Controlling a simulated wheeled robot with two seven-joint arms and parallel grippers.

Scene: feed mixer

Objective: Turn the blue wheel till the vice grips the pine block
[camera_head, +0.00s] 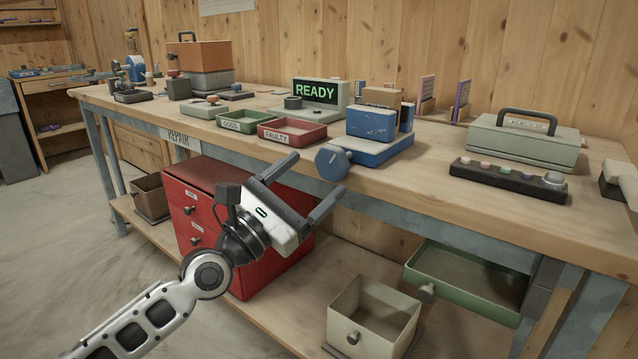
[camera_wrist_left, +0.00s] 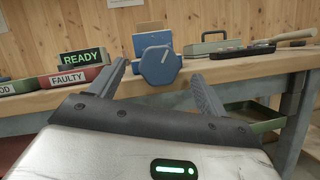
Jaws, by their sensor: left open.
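The blue vice (camera_head: 372,145) stands near the front edge of the workbench. Its blue wheel (camera_head: 331,163) sticks out toward me at the bench's edge. The pine block (camera_head: 382,97) shows at the top of the vice; whether the jaws touch it I cannot tell. My left gripper (camera_head: 318,180) is open and empty, in front of and a little below the wheel. In the left wrist view the wheel (camera_wrist_left: 160,66) shows a pale line on its face and lies ahead, between the two fingertips in the picture and apart from them. My right gripper is not seen.
Green (camera_head: 245,120) and red (camera_head: 292,131) trays labelled GOOD and FAULTY lie left of the vice. A READY display (camera_head: 317,92) stands behind. A black button strip (camera_head: 508,179) and a grey-green case (camera_head: 523,140) are right. A red drawer cabinet (camera_head: 190,205) stands under the bench.

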